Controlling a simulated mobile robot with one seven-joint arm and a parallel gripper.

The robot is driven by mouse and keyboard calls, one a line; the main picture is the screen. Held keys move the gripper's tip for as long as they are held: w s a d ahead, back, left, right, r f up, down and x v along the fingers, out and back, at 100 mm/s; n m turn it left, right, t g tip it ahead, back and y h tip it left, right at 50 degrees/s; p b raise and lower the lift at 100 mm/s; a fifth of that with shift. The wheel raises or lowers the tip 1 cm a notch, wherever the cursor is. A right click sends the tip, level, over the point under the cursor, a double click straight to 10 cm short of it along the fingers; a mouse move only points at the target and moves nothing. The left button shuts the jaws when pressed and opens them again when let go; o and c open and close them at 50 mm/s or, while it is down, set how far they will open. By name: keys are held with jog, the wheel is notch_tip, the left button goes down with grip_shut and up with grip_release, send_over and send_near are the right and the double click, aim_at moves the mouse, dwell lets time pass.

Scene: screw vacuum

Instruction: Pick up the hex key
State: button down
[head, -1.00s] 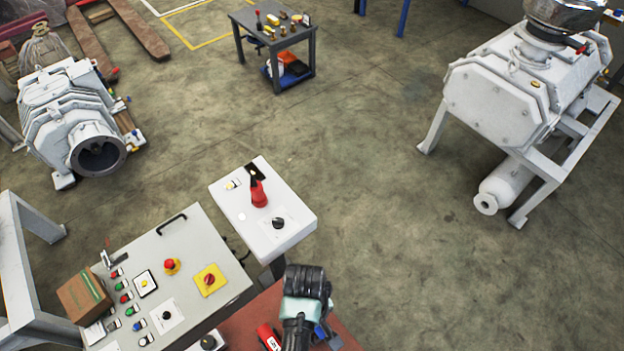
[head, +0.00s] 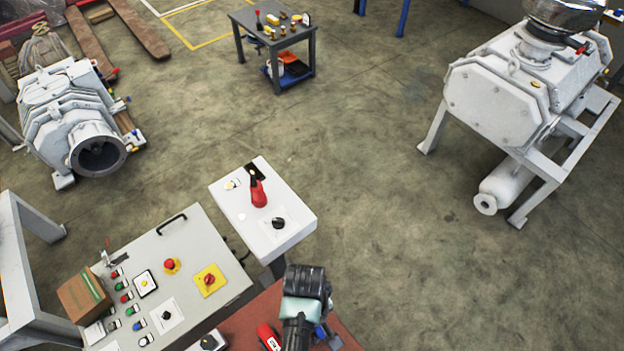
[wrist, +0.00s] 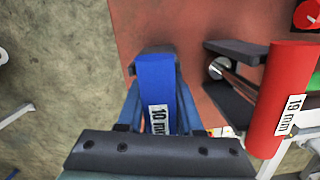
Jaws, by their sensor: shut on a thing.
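A blue handle labelled "10 mm" (wrist: 155,80), which I take to be the hex key, stands in the middle of the wrist view. My gripper (wrist: 158,105) is shut on it, with a blue finger along each side. The key's metal part is hidden. In the head view my arm reaches over the reddish-brown table at the bottom, and a small blue piece (head: 320,331) shows beside it. The fingertips are hidden there.
A red handle labelled "19 mm" (wrist: 283,100) is close to the right of my gripper, near dark jaw-like parts (wrist: 235,95). The reddish table top (wrist: 205,25) has bare room ahead. A control panel (head: 190,235) and white pedestal (head: 285,235) stand to the left.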

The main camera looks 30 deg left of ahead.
dwell(0.3)
notch_tip(320, 180, up, 10)
jog(key=shift+b, duration=0.35)
dwell(0.3)
